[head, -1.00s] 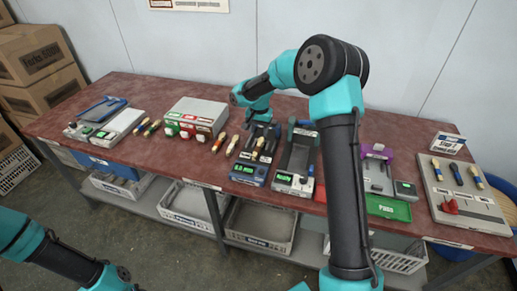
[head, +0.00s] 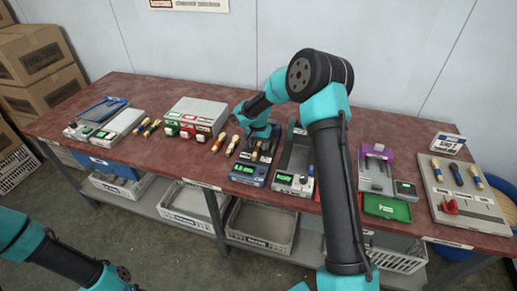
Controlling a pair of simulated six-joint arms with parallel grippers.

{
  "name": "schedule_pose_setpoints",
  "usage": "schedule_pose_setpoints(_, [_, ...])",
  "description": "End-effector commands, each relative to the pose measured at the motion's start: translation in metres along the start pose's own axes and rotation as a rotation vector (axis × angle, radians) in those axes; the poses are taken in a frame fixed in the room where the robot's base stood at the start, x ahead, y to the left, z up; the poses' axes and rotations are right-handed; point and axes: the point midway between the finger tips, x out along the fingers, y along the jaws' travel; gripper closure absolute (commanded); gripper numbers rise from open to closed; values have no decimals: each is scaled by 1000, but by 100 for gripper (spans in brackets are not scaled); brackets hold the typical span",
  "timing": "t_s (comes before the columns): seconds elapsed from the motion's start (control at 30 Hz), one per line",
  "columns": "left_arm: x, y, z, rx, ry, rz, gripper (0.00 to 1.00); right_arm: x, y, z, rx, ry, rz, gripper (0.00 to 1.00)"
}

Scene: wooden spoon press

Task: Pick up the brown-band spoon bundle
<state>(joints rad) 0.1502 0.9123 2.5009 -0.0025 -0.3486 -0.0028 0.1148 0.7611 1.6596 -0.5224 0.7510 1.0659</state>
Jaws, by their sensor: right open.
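Several small spoon bundles with pale wood ends and coloured bands lie on the red-brown bench. Two lie beside each other left of the gauge, a left one (head: 218,142) and a right one (head: 232,146). They are too small for me to tell which has the brown band. My right gripper (head: 261,149) is open, pointing down over the dark gauge device (head: 247,174) with a green display. A pale bundle piece shows at its dark fingers; I cannot tell whether they touch. My left arm shows at lower left, its gripper out of view.
A grey press (head: 295,176) stands right of the gauge. A purple-and-grey fixture (head: 375,172) and a green tray (head: 387,207) stand farther right. A grey board (head: 468,210) holds several bundles. A grey box with coloured blocks (head: 196,113) stands left of the gauge.

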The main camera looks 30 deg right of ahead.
Motion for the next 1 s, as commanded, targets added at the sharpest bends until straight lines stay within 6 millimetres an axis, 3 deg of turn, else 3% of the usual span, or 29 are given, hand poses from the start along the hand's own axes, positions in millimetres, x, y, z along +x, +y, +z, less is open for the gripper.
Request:
schedule_pose_setpoints(0.17, [0,0,0,0,0,0,57,14,1,-1,1,1,0,53])
schedule_pose_setpoints(0.63, [0,0,0,0,0,0,57,14,0,-1,1,1,-1,53])
schedule_pose_setpoints(1.0, [0,0,0,0,0,0,57,14,0,-1,1,1,-1,88])
